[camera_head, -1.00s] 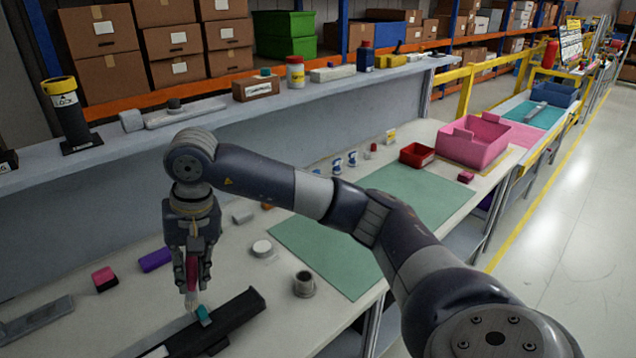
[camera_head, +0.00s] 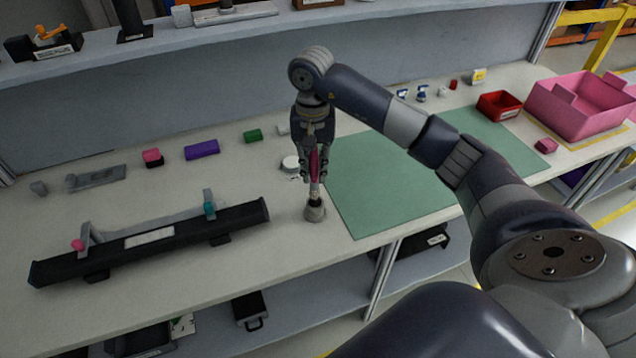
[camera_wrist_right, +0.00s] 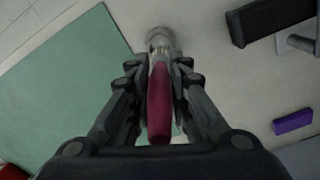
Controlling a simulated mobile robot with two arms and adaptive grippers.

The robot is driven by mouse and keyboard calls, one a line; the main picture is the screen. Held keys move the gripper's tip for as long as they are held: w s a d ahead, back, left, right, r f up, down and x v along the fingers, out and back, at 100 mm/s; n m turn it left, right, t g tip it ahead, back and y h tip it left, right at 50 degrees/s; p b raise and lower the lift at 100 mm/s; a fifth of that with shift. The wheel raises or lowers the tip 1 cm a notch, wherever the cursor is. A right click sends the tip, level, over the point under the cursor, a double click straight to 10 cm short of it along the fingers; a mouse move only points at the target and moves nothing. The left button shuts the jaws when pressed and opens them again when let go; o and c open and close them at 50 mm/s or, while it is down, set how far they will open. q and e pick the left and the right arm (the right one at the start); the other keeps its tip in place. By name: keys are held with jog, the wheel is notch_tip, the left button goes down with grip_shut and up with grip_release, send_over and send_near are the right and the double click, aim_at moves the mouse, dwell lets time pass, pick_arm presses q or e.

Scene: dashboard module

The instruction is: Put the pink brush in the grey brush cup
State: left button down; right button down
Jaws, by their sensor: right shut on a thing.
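The pink brush (camera_head: 314,162) is upright in my right gripper (camera_head: 314,178), which is shut on its handle. The brush points down, and its lower end is at the mouth of the grey brush cup (camera_head: 315,213). I cannot tell how far the tip is inside. The cup stands on the white bench, left of the green mat. In the right wrist view, the dark pink handle (camera_wrist_right: 159,105) lies between the fingers, with the cup (camera_wrist_right: 160,38) beyond its far end. My left gripper is not in view.
A long black module (camera_head: 160,250) with grey brackets lies left of the cup. The green mat (camera_head: 385,185) is to the right. A white round item (camera_head: 290,162) sits just behind the cup. A purple block (camera_head: 201,149) and red and pink bins (camera_head: 499,105) stand farther off.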

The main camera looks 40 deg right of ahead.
aim_at(314, 182)
notch_tip(314, 182, down, 2)
jog(key=shift+f, duration=0.1)
notch_tip(314, 182, down, 4)
jog(key=shift+s+r+p, duration=0.1)
jog(key=shift+r+p, duration=0.15)
jog(key=shift+p, duration=0.6)
jog(key=shift+f, duration=0.3)
jog(key=shift+d, duration=0.1)
jog(key=shift+f, duration=0.1)
jog(key=shift+f+b, duration=0.15)
jog(key=shift+b, duration=0.15)
jog(key=c, duration=1.5)
grip_release()
